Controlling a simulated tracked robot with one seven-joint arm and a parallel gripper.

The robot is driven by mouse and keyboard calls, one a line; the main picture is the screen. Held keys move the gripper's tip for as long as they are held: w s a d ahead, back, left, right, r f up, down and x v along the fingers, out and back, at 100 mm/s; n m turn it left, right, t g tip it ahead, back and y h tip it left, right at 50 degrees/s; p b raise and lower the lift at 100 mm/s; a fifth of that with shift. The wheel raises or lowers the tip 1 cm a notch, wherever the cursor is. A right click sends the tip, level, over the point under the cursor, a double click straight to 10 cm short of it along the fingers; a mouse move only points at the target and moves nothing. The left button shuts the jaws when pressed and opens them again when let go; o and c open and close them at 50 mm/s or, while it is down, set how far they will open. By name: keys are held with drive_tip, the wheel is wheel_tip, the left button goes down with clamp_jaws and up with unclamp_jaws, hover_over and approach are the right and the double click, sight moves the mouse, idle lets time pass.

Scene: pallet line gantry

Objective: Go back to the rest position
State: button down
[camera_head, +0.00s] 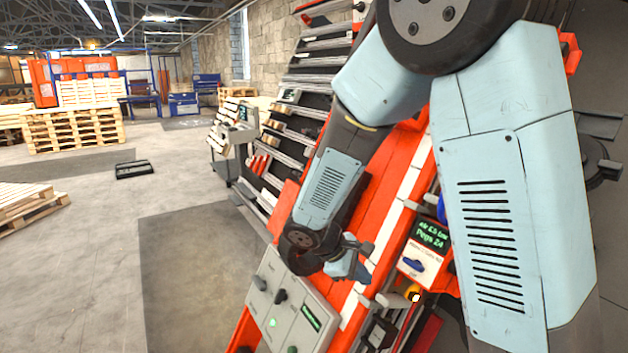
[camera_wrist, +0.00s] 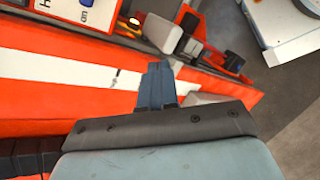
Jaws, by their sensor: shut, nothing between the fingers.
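My gripper (camera_wrist: 157,72) is in the lower middle of the wrist view, with its blue-grey fingers together and nothing between them. It is over an orange surface with a white stripe (camera_wrist: 60,70). In the head view my arm reaches down from the upper right, and its wrist end is above the orange machine frame (camera_head: 378,190), close to the grey control panel (camera_head: 285,310). The fingertips are small and partly hidden in that view. I cannot tell whether the gripper touches the frame.
A red-and-white box with a green display (camera_head: 430,238) is right of my wrist. A grey cart (camera_head: 236,140) stands left of the sloping rack. Pallets (camera_head: 72,130) are stacked farther back, and a black object (camera_head: 134,169) lies on the floor. Open floor is at left.

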drive_tip(key=s+d+r+m+t+y, duration=0.1)
drive_tip(key=s+d+r+m+y, duration=0.2)
drive_tip(key=s+d+r+m, duration=0.3)
drive_tip(key=s+d+r+m+t+y, duration=0.2)
drive_tip(key=s+d+r+m+y, duration=0.2)
drive_tip(key=s+r, duration=0.8)
drive_tip(key=shift+d+r+m, duration=1.15)
drive_tip(key=shift+d+m, duration=0.1)
drive_tip(key=shift+m, duration=0.25)
